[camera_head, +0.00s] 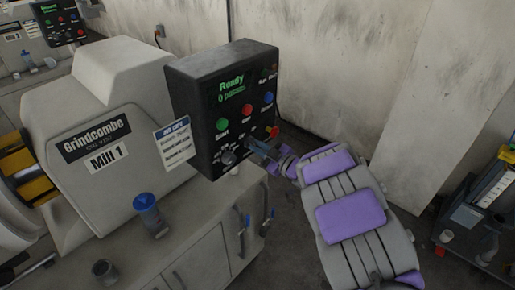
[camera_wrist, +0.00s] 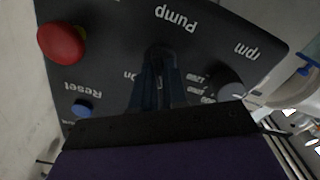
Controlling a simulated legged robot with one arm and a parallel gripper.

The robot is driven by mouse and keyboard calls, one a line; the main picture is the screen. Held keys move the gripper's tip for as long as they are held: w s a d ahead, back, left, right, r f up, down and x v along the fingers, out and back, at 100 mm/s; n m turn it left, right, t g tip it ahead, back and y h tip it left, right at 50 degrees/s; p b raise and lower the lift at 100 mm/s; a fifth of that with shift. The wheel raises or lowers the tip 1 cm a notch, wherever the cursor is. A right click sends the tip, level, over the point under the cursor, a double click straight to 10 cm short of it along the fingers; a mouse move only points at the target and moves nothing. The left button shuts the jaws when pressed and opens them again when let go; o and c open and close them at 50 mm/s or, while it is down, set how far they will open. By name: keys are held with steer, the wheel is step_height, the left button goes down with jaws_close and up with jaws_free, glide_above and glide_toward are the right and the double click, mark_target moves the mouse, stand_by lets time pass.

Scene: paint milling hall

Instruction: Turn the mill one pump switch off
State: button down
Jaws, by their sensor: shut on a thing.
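The Mill 1 control box (camera_head: 190,110) is black with a lit green "Ready" display (camera_head: 231,88). My gripper (camera_head: 254,146) is at the lower part of its front face. In the wrist view, my gripper (camera_wrist: 160,62) has its two dark fingers close together below the upside-down "Pump" label (camera_wrist: 176,17). They are shut on the pump switch there. The switch is dark and mostly hidden between the fingertips, so its exact angle cannot be told. An "On" label (camera_wrist: 130,76) shows just left of the fingers.
Close to my fingers are the rpm knob (camera_wrist: 231,91), a red mushroom button (camera_wrist: 62,44) and a blue Reset button (camera_wrist: 81,108). The box also has a green button (camera_head: 222,124). A blue-topped cup (camera_head: 148,205) stands on the bench. A wall is behind.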

steer(key=c, duration=1.3)
jaws_free()
steer(key=shift+s+d+r, duration=0.1)
steer(key=shift+s+d, duration=0.05)
steer(key=shift+s, duration=0.05)
steer(key=shift+o, duration=0.7)
steer(key=shift+w, duration=0.1)
steer(key=p+v, duration=0.3)
steer(key=v, duration=1.4)
steer(key=shift+d, duration=0.15)
